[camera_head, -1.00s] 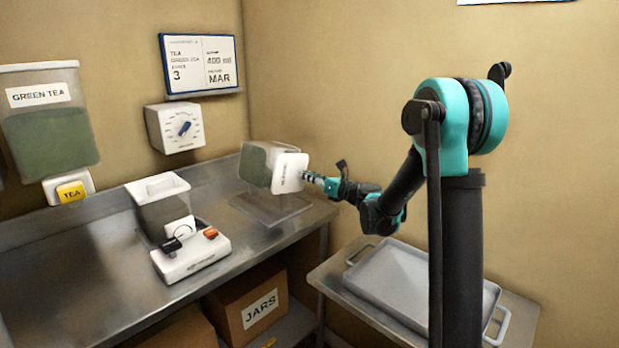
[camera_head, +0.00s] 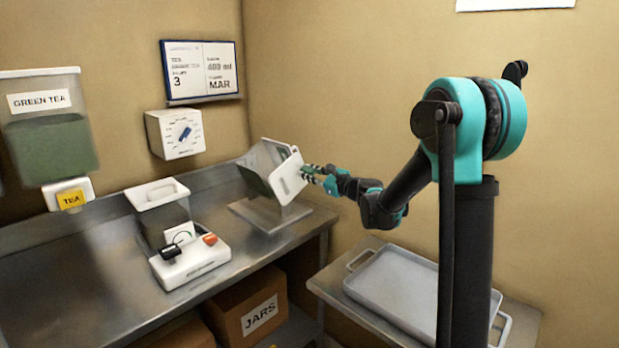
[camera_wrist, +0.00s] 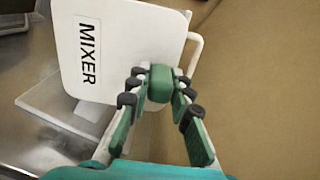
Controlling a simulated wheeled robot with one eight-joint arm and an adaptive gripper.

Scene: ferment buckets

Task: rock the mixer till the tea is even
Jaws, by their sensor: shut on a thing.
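The mixer (camera_head: 285,180) is a clear box with a white end plate, on a grey stand (camera_head: 262,216) at the right end of the steel counter. It is tilted on its stand, and green shows at its lower left side. In the wrist view its end plate (camera_wrist: 115,45) reads MIXER and leans. My gripper (camera_head: 308,174) is shut at the right edge of this plate. In the wrist view its fingers (camera_wrist: 160,88) close at the plate's edge, by the white handle; the fingers hide part of the grip.
A white-lidded container on a base with a black and an orange control (camera_head: 190,262) stands left on the counter. A green tea dispenser (camera_head: 48,130), a dial box (camera_head: 175,134) and a board (camera_head: 200,70) hang behind. A grey tray (camera_head: 400,285) lies on the lower right table.

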